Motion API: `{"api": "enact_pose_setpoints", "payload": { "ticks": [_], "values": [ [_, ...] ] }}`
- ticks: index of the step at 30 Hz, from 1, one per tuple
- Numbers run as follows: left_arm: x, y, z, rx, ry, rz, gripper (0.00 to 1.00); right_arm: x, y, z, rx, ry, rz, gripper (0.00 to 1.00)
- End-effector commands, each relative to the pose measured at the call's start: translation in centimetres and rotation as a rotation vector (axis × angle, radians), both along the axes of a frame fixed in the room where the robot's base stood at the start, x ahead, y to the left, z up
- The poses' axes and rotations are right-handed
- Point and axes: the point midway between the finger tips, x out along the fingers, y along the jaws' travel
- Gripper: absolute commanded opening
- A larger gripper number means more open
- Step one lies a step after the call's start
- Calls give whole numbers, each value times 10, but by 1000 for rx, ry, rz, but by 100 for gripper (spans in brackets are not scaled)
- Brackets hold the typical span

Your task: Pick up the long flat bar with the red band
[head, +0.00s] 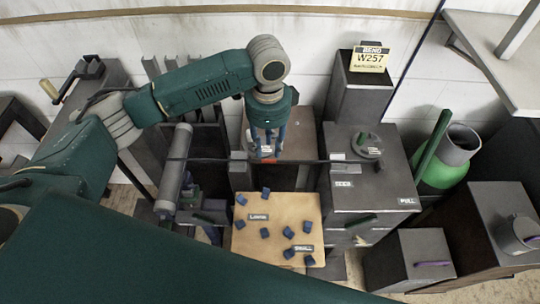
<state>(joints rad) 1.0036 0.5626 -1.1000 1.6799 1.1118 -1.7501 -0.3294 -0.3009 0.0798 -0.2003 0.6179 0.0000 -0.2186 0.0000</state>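A long, thin dark bar (308,162) runs left to right across the middle of the head view. A small patch of red shows on it at my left gripper. My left gripper (267,153) points down with its blue-grey fingers at the bar's red part. The fingers hide part of the bar there, and I cannot tell whether they are closed on it or only around it. My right gripper is not in view.
A tan board (282,213) with several small blue blocks lies in front of the bar. A grey cabinet (372,190) stands right of it, and a grey cylinder (175,168) left. A yellow W257 sign (370,58) stands behind. A green container (440,168) is farther right.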

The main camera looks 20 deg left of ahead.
Motion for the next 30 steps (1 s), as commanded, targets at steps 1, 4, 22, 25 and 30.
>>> {"api": "enact_pose_setpoints", "payload": {
  "ticks": [1,4,22,25,30],
  "values": [
    [0,0,-7,1,1,3,31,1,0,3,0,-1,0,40],
    [1,0,-17,-1,0,1,31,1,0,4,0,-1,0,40],
    [8,2,-74,0,-4,0,31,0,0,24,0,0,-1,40],
    [8,2,-74,0,-4,0,31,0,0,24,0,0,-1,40],
    [8,2,-74,0,-3,0,7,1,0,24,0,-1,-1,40]
  ]
}}
